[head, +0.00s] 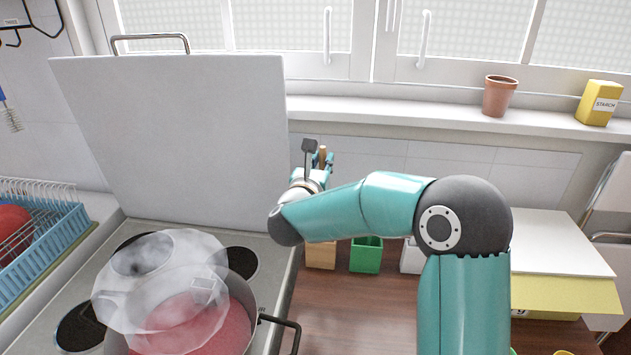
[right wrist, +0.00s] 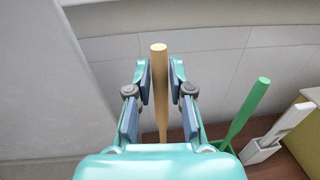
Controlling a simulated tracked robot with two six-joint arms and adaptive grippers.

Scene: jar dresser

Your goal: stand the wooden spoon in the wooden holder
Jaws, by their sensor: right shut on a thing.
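My right gripper (head: 318,168) is shut on the wooden spoon (head: 323,153), above the back of the counter. In the right wrist view the spoon's pale round handle (right wrist: 159,85) stands roughly upright between the two fingers (right wrist: 159,100). Its lower part is hidden behind my gripper. The wooden holder (head: 320,256) stands on the brown counter, below my forearm, with its top hidden by my arm. I cannot tell whether the spoon's lower end is inside it. My left gripper is not in view.
A green holder (head: 366,256) and a white holder (head: 411,258) stand to the right. A green handle (right wrist: 247,112) and a white handle (right wrist: 290,120) rise there. The stove's raised lid (head: 180,130) is close on the left. A steaming pot (head: 195,325) sits on the stove.

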